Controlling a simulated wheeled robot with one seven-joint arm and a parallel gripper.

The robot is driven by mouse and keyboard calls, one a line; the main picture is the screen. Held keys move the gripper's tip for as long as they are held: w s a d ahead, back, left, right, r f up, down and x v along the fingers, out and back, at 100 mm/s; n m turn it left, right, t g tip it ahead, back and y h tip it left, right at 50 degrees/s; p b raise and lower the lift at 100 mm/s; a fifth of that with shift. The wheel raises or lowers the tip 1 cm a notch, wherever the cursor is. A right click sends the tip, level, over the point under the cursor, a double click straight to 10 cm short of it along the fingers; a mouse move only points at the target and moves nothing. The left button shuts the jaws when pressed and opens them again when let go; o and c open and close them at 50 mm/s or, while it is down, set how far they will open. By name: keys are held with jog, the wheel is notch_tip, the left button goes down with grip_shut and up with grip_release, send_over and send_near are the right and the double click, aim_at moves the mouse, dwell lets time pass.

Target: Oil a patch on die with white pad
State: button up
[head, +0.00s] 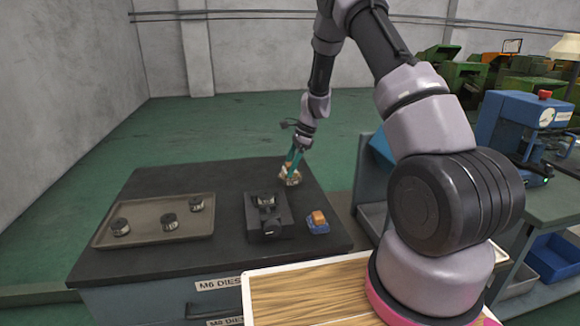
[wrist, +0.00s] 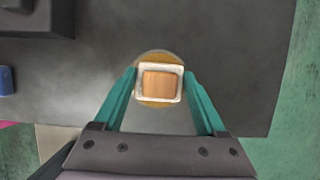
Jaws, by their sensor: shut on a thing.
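My gripper (head: 296,158) is at the far right part of the dark bench top, pointing down. In the wrist view its teal fingers (wrist: 160,80) are shut on the white pad (wrist: 160,67), which has a square wooden grip (wrist: 160,84). The pad is over a round yellowish dish (wrist: 153,54), also visible in the head view (head: 290,182). I cannot tell whether the pad touches the dish. A metal die (head: 266,199) sits in a black block (head: 267,227) left of and nearer than my gripper.
A blue pad (head: 318,227) with an orange-brown grip lies right of the block. The bench top (head: 215,177) is clear behind the block. A blue machine (head: 520,125) stands at the right.

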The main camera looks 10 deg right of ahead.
aim_at(290, 164)
jog(key=shift+r, duration=3.5)
